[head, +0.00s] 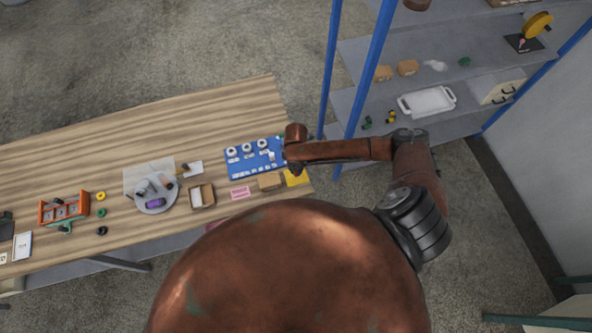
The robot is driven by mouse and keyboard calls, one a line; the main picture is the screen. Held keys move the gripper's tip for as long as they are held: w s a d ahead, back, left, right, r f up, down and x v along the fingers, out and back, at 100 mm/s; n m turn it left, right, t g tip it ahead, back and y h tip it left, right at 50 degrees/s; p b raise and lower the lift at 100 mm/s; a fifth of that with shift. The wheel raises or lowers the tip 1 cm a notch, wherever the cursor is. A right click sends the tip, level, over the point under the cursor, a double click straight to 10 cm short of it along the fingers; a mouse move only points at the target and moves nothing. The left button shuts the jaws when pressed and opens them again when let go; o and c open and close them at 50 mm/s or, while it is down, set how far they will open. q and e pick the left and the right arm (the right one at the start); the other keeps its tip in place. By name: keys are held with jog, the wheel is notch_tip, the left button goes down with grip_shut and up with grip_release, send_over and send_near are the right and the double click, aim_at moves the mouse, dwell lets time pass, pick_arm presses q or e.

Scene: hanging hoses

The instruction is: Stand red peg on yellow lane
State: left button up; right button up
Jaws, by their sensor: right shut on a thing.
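My right gripper (284,154) is at the end of my copper-coloured right arm, over the right end of the wooden table by the blue board. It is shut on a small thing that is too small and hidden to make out. I cannot pick out the red peg in the head view. A small yellow patch (297,178) lies at the table's right edge, just below the gripper in the picture; I cannot tell whether it is the yellow lane. My left gripper is not in view.
The blue board (240,168) carries several white round pieces. A brown box (269,182), a pink card (240,193), an open box (201,197), a plate (153,205) and an orange rack (64,208) lie leftward. A blue-posted shelf (375,62) stands behind right. The table's back is clear.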

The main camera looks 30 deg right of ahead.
aim_at(296, 170)
jog(key=shift+f, duration=0.6)
jog(key=o, duration=0.8)
jog(key=shift+f, duration=0.15)
notch_tip(296, 170, up, 12)
jog(key=shift+r+b, duration=0.2)
jog(key=shift+b, duration=0.4)
